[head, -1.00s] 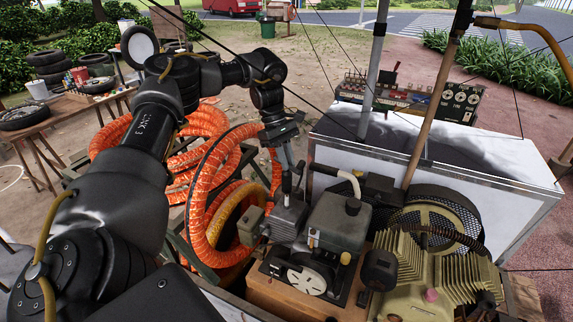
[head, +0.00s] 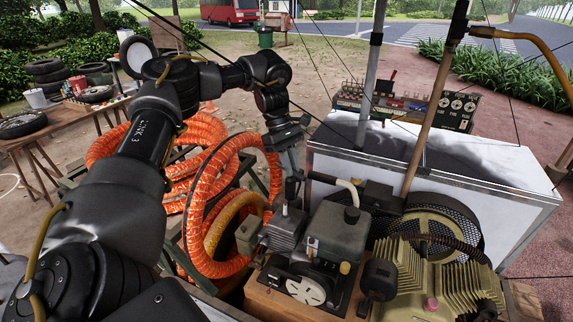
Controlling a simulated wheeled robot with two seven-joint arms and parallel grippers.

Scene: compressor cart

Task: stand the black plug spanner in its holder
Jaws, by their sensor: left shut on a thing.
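My left gripper (head: 290,165) points down above the small engine on the cart. It is shut on a dark upright piece (head: 291,188), which looks like the black plug spanner. The lower end of that piece is at the top of the engine's grey finned block (head: 285,228); I cannot tell whether it touches the block. I cannot make out the spanner's holder for certain. My right gripper is not in view.
The engine's tank (head: 338,232) and a ribbed compressor head (head: 440,275) stand right of the block. Orange hose coils (head: 205,185) lie to the left. A white chest (head: 430,175) stands behind, with a tool rack (head: 410,105) beyond it. A pole (head: 432,110) rises by the chest.

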